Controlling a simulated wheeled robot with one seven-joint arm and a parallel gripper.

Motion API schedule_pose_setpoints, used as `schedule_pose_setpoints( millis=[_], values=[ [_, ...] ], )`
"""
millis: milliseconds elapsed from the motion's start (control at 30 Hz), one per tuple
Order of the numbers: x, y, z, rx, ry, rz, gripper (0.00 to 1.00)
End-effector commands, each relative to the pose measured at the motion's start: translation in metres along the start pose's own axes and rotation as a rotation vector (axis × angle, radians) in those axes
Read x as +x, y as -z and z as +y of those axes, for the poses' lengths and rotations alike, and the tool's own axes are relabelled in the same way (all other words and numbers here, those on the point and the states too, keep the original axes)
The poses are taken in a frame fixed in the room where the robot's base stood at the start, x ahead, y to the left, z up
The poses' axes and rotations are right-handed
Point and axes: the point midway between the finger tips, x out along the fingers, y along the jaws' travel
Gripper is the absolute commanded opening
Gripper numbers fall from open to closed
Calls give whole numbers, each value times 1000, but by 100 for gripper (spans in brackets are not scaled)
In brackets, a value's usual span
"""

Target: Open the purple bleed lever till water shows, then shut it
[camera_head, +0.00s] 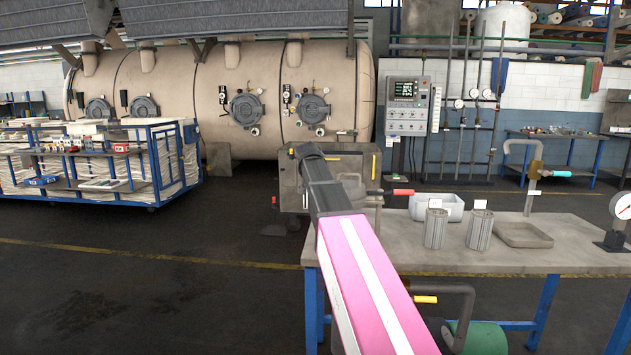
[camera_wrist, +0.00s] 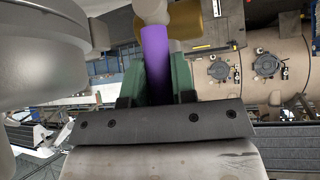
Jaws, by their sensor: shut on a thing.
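The purple bleed lever (camera_wrist: 154,42) stands up through the middle of the wrist view. The green fingers of my gripper (camera_wrist: 157,70) are on both sides of it and shut on it. A pale rounded fitting (camera_wrist: 151,10) is at the lever's far end, with a brass-coloured body (camera_wrist: 198,28) behind it. In the head view the purple lever is hidden, and my pink and dark arm crosses the middle. I see no water in either view, and the lever's outlet cannot be made out.
A yellow handle (camera_head: 425,299) shows below.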

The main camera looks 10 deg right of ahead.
Motion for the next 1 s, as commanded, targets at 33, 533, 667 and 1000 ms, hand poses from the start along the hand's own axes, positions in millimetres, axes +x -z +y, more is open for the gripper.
schedule_pose_setpoints(
  millis=[33, 533, 667, 1000],
  values=[
    [0, -1, 1, 6, 5, -1, 0],
    [1, -1, 1, 13, 9, -5, 47],
    [0, -1, 1, 11, 9, -4, 50],
    [-14, -1, 1, 9, 8, -3, 50]
  ],
)
